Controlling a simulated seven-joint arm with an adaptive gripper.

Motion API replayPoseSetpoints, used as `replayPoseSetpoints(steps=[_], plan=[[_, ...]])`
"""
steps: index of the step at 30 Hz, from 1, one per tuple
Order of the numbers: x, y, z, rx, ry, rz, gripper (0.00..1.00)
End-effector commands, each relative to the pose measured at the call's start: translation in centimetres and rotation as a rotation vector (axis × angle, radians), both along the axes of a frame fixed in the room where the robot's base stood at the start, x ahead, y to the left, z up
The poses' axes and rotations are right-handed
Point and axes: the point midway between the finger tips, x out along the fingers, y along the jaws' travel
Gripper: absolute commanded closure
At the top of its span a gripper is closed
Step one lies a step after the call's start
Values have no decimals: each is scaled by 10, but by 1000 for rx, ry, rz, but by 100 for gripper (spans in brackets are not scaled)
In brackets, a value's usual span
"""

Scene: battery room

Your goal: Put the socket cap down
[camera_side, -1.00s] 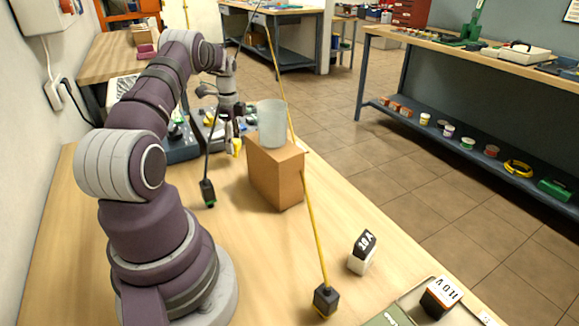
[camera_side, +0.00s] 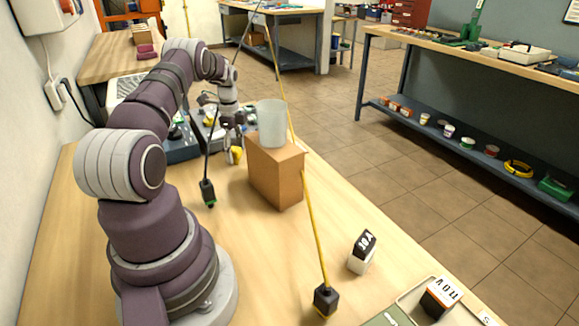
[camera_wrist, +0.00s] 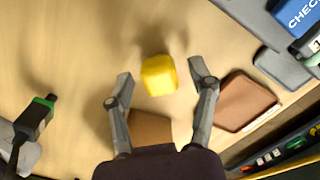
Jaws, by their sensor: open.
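The yellow socket cap (camera_wrist: 159,76) shows in the wrist view between the two fingers of my gripper (camera_wrist: 161,80). The fingers are spread, with a visible gap on each side of the cap. The cap appears to rest on the bare wooden bench top (camera_wrist: 70,40). In the side view the cap (camera_side: 236,155) is a small yellow shape just below my gripper (camera_side: 233,133), left of the cardboard box. The fingers there are small and partly lost against the clutter behind.
The brown box (camera_side: 276,175) with a translucent cup (camera_side: 271,124) on top stands close to the right of my gripper. A brown wallet-like item (camera_wrist: 245,101) lies near the right finger. A black, green-ended plug (camera_wrist: 35,118) is at the left. Blue-grey devices (camera_side: 182,146) stand behind.

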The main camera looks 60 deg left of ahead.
Motion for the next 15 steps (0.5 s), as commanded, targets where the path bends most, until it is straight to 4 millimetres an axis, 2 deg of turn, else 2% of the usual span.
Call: replayPoseSetpoints(steps=[4,12,15], plan=[[1,1,23,4,-3,1,42],[0,1,91,5,-4,0,42],[1,1,109,4,-4,1,42]])
